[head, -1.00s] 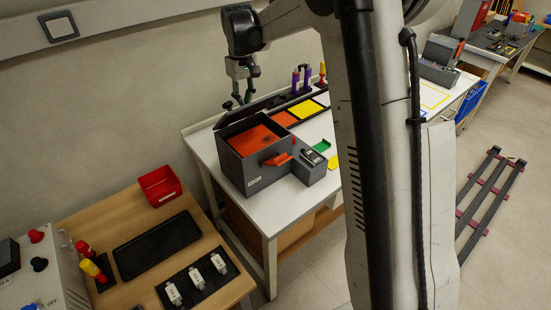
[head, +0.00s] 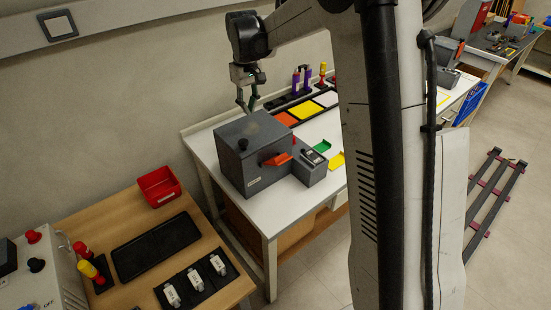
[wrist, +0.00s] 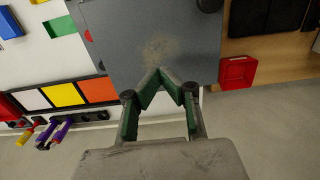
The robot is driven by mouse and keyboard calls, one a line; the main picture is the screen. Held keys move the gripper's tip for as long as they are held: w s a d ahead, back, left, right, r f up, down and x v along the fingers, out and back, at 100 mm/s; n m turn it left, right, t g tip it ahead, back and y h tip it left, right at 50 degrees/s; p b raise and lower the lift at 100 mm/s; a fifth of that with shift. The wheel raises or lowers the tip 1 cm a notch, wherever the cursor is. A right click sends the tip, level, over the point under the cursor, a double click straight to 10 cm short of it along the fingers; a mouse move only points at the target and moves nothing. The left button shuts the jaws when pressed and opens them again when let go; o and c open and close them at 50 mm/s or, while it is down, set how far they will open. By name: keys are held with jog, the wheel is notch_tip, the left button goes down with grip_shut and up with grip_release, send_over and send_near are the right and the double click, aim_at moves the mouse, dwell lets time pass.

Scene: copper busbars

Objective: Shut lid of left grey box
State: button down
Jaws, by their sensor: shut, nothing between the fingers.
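The left grey box (head: 252,176) stands on the white table at its near left corner. Its grey lid (head: 251,136) lies flat over the top, and the orange inside is hidden. My gripper (head: 247,108) is just behind and above the lid's back edge, fingers pointing down. In the wrist view its green fingertips (wrist: 172,75) meet in front of the lid (wrist: 150,40), with nothing between them. I cannot tell whether they touch the lid.
Behind the box are orange, yellow and white squares (head: 305,110) and purple and red-yellow tools (head: 302,78). A small grey unit (head: 311,166) adjoins the box's right side. A wooden table with a red bin (head: 160,186) and black tray (head: 156,246) stands at the left.

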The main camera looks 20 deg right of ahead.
dwell(0.3)
notch_tip(320, 180, up, 9)
jog(key=p, duration=0.4)
jog(key=shift+p, duration=0.4)
dwell(0.7)
